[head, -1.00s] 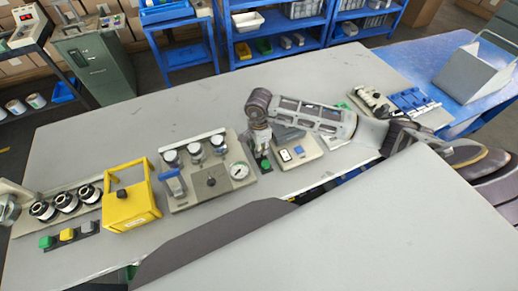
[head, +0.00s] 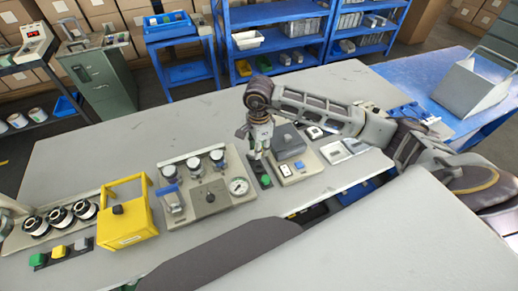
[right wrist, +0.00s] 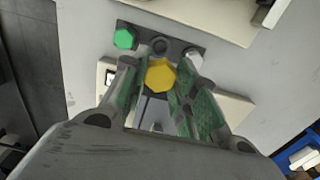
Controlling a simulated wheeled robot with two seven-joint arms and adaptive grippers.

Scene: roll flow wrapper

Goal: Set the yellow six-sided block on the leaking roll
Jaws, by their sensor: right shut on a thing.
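The yellow six-sided block (right wrist: 160,75) is between the fingers of my right gripper in the right wrist view. My right gripper (head: 256,153) is shut on it, pointing down over a small dark strip (head: 258,168) on the table. The strip also carries a green six-sided block (right wrist: 124,38) and a pale one (right wrist: 192,57), with a bare round seat (right wrist: 159,46) between them. I cannot tell how high the yellow block hangs. Several white-and-black rolls (head: 60,217) sit in a holder at the left; I cannot tell which one leaks. My left gripper is not in view.
A yellow box frame (head: 127,212) and a gauge panel (head: 208,196) stand between the rolls and my right gripper. A strip of green, yellow and grey pieces (head: 60,253) lies in front of the rolls. The back of the table is clear.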

